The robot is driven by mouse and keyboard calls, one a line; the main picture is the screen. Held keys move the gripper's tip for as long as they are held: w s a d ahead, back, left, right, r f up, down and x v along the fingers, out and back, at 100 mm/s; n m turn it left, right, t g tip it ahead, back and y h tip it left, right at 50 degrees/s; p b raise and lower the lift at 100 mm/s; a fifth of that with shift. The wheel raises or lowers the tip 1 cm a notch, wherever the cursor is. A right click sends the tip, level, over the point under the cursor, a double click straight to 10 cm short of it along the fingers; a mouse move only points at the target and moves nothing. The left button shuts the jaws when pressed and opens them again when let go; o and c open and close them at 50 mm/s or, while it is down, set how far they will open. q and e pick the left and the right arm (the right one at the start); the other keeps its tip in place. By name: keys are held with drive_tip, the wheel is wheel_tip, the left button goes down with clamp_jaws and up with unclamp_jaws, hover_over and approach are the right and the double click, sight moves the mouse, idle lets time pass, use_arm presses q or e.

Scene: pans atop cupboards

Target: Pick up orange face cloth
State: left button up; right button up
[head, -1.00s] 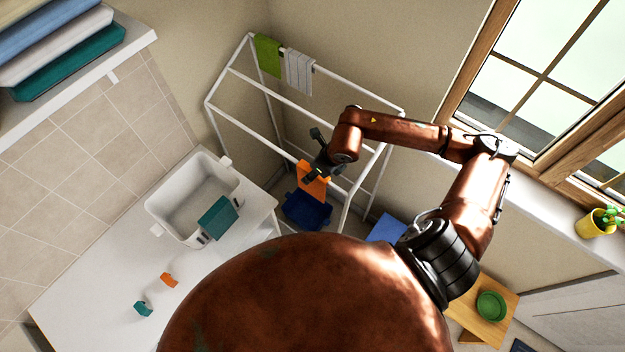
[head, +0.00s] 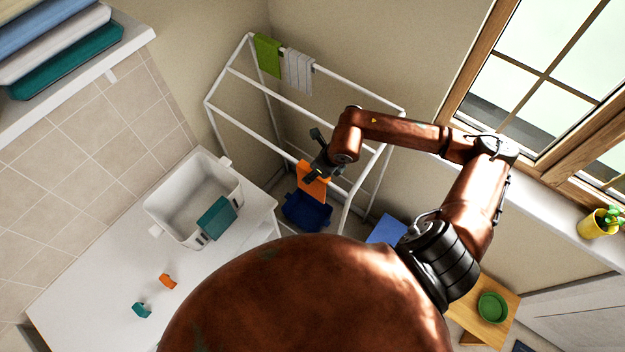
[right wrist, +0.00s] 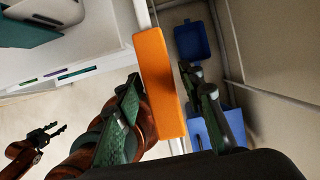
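The orange face cloth (head: 313,186) hangs over a bar of the white drying rack (head: 240,122). In the right wrist view the cloth (right wrist: 160,85) is a tall orange slab between the fingers of my right gripper (right wrist: 168,118). Those fingers are open, one on each side of the cloth, with a gap visible at the right finger. In the head view my right gripper (head: 316,156) is at the cloth's upper edge and partly covers it. My left gripper (right wrist: 55,132) shows only in the right wrist view, at lower left, open and empty, away from the cloth.
A blue container (head: 306,212) stands below the cloth. A white basin (head: 165,205) with a teal cloth (head: 217,217) over its rim stands on the white counter (head: 80,285). Green (head: 267,55) and striped (head: 298,72) cloths hang on the rack's back bar.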

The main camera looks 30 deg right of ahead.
clamp_jaws()
